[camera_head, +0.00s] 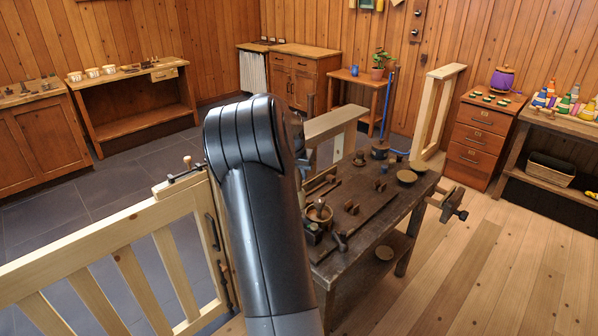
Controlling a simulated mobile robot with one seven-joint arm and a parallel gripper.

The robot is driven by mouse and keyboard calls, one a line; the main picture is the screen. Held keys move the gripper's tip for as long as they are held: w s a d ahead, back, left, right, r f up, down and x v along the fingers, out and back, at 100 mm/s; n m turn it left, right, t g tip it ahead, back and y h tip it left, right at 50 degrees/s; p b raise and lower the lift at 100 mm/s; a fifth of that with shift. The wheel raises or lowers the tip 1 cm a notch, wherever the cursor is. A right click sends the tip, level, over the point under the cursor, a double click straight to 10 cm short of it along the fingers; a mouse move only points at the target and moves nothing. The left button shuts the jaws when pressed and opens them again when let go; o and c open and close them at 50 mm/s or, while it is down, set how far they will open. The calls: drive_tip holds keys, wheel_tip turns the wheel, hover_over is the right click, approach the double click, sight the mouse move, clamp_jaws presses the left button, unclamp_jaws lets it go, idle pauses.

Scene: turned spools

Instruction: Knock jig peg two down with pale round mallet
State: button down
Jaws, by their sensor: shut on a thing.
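My own arm fills the middle of the head view and hides the left part of the dark workbench (408,216). My gripper is not visible; it seems to be hidden behind the arm. I cannot make out a pale round mallet. Small dark wooden pieces stand on the bench, including a pair (379,185) near its middle and another piece (350,207) nearer me. I cannot tell which of them, if any, is jig peg two. A wooden bowl (318,212) with something upright in it sits just right of my arm.
A pale wooden gate (110,250) stands at the left, with dark fittings on its post. A vise (453,205) juts from the bench's right end. A pale upright frame (437,118) stands behind the bench. The floor on the right (500,260) is clear.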

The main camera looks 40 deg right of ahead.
sight(299, 182)
drive_tip(key=shift+f, duration=1.6)
drive_tip(key=shift+r, duration=1.65)
drive_tip(key=shift+f, duration=2.05)
